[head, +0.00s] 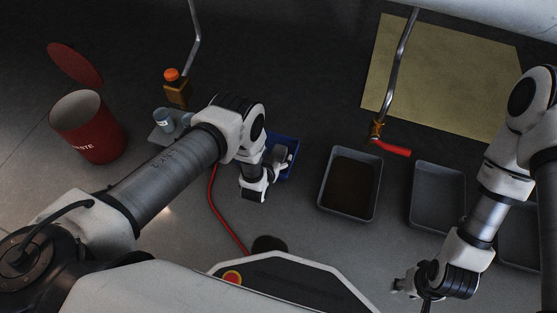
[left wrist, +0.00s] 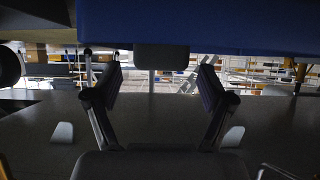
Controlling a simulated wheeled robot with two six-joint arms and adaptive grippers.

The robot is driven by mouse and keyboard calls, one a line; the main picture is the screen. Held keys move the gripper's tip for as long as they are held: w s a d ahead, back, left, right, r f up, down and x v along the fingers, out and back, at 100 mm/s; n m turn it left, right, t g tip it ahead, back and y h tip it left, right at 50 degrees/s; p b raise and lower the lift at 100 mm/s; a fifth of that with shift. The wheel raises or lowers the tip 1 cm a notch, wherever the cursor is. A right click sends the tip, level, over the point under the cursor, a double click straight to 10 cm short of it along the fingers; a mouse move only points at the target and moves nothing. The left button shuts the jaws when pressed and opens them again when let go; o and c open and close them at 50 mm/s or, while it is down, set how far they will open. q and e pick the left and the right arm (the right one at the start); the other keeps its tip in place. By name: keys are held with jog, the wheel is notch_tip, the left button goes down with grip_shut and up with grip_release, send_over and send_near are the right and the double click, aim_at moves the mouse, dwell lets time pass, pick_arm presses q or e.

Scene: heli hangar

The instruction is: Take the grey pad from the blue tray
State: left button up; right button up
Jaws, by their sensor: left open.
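The blue tray (head: 292,143) lies on the floor in the middle of the head view, partly covered by my left arm and gripper. In the left wrist view a blue surface (left wrist: 210,25), apparently the tray, fills the top edge. A grey rounded block (left wrist: 162,57), seemingly the grey pad, shows against it between the fingertips. My left gripper (left wrist: 160,78) is open around that line of sight; contact with the block is not visible. In the head view the left gripper (head: 281,154) is at the tray. My right gripper (head: 402,286) is low at the right, far from the tray; its jaws are unclear.
A dark-filled grey tray (head: 348,184) and an empty grey tray (head: 437,196) stand to the right. A red hose (head: 226,220) runs left of the blue tray. An orange-capped bottle (head: 176,88), a red waste bin (head: 90,128) and a yellow mat (head: 440,75) lie farther out.

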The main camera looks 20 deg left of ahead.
pick_arm(q)
jog(key=shift+x, duration=0.85)
jog(key=c, duration=1.1)
jog(key=shift+r, duration=0.1)
